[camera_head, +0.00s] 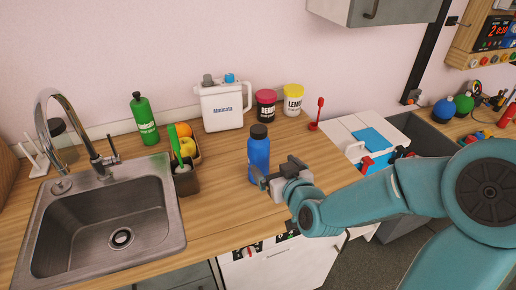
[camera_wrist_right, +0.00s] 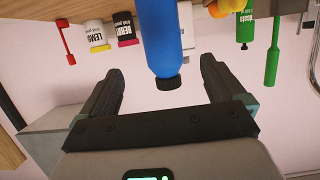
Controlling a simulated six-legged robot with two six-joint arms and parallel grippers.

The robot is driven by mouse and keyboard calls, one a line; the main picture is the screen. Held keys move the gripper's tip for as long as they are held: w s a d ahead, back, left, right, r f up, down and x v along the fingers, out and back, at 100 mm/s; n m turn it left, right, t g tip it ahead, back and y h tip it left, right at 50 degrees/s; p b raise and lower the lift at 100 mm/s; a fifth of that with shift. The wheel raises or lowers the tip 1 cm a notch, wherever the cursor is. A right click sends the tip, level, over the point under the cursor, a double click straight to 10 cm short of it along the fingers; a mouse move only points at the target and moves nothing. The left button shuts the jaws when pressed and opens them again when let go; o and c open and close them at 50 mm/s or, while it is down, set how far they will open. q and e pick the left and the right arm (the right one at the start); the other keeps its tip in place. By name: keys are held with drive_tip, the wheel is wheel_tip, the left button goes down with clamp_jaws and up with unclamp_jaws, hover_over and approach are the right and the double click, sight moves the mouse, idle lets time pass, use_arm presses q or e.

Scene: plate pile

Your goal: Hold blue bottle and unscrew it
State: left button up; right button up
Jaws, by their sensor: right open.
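The blue bottle (camera_head: 259,156) with a dark cap (camera_head: 259,131) stands upright on the wooden counter, right of the sink. My right gripper (camera_head: 262,180) is at the bottle's lower right in the head view. In the right wrist view, which looks upside down, the bottle (camera_wrist_right: 160,35) and its black cap (camera_wrist_right: 168,83) lie ahead, between the lines of the two open fingers (camera_wrist_right: 160,85). The fingers are spread and I see no contact with the bottle there. My left gripper is not in view.
The sink (camera_head: 105,215) is at the left. A green bottle (camera_head: 144,118), a white canister (camera_head: 222,106), a red-lidded jar (camera_head: 265,106) and a yellow-lidded jar (camera_head: 293,101) stand along the wall. A small caddy (camera_head: 186,180) sits left of the blue bottle. The counter (camera_head: 225,215) in front is clear.

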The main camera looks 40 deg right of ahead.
sight(263, 155)
drive_tip(key=p+x, duration=0.2)
drive_tip(key=x, duration=0.3)
drive_tip(key=shift+w+f, duration=0.2)
drive_tip(key=shift+w, duration=0.45)
drive_tip(key=p+x, duration=0.2)
drive_tip(key=x, duration=0.3)
drive_tip(key=shift+r, duration=0.1)
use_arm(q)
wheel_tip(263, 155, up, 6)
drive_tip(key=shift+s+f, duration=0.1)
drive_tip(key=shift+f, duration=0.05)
use_arm(e)
drive_tip(key=shift+s+a, duration=0.1)
drive_tip(key=c, duration=1.4)
